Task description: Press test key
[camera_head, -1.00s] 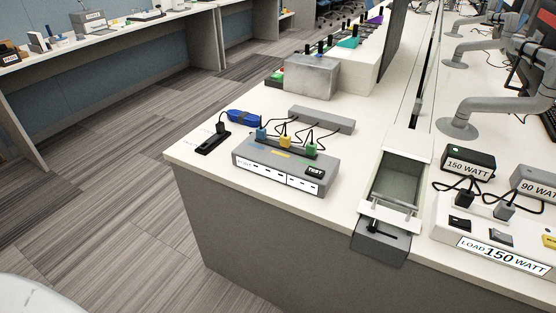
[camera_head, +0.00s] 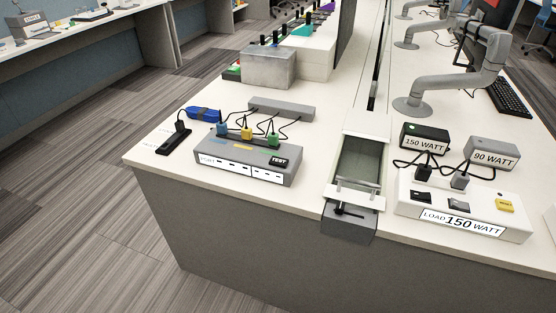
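The black test key (camera_head: 279,161), marked TEST in white, sits at the right end of the top of a grey box (camera_head: 240,163). The box stands near the front left of the white bench (camera_head: 310,205). Blue (camera_head: 222,128), yellow (camera_head: 246,133) and green (camera_head: 273,139) plugs stand in a row behind the key, with black cables running back to a grey bar (camera_head: 282,109). Neither of my grippers shows in the view.
A glass-walled tray (camera_head: 359,165) stands right of the box. Further right are a 150 WATT adapter (camera_head: 424,138), a 90 WATT adapter (camera_head: 492,153) and a white load box (camera_head: 464,210). Floor (camera_head: 75,210) is open at left.

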